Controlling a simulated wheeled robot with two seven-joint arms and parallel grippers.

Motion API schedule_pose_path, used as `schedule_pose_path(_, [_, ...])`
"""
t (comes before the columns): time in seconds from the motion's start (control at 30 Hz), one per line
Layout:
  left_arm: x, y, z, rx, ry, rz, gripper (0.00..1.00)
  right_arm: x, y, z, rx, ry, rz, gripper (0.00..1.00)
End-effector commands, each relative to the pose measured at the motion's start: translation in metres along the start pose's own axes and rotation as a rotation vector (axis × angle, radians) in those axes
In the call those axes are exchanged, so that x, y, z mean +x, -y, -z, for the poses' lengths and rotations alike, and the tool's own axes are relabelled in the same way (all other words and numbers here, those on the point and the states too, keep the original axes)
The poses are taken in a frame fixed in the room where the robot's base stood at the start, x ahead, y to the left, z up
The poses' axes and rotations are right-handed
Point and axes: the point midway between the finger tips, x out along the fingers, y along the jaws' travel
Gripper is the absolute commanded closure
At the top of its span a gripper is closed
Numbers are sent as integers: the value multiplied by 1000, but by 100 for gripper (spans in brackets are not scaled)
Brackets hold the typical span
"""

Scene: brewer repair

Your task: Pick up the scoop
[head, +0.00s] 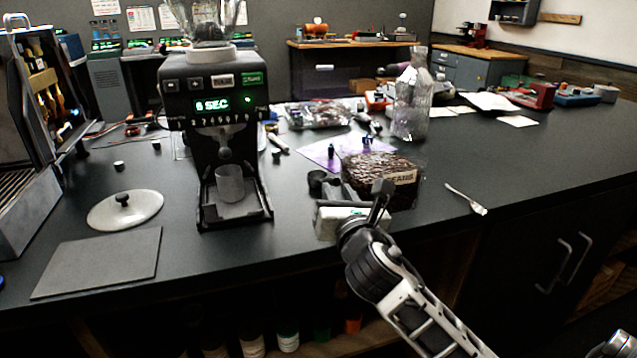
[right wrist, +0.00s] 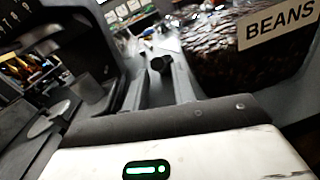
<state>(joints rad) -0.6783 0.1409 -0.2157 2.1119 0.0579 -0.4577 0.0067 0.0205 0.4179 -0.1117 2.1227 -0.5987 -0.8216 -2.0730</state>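A small light-coloured utensil, which looks like the scoop (head: 467,200), lies flat on the dark counter (head: 540,165) at the right in the head view. Its handle points up-left and its pale end is near the counter's front edge. My right gripper (head: 336,187) is over the front middle of the counter, well left of the scoop. In the right wrist view, its two dark fingers (right wrist: 160,78) stand apart with nothing held between them. The scoop does not show in that view. My left gripper is not in view.
A bag of beans (head: 380,170) lies just right of my right gripper and also fills the top right of the wrist view (right wrist: 235,65). A coffee grinder (head: 212,100) stands to the left, a clear bottle (head: 411,100) behind. The counter around the scoop is clear.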

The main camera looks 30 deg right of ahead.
Motion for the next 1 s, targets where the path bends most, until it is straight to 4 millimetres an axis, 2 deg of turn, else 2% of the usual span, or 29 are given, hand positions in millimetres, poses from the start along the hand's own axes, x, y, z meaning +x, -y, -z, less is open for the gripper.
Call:
schedule_pose_path(0.17, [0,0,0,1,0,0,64,12,0,1,2,0,0,74])
schedule_pose_path(0.4, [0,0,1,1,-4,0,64,47,0,5,2,0,1,74])
schedule_pose_path(0.5, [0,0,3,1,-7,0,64,55,-1,5,3,-1,-1,74])
schedule_pose_path(0.77, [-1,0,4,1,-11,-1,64,58,-1,6,2,-1,-1,74])
schedule_pose_path(0.87, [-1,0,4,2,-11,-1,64,58,-1,6,2,-1,-1,99])
schedule_pose_path(1.0, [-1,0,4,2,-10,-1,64,58,-1,5,2,0,-2,100])
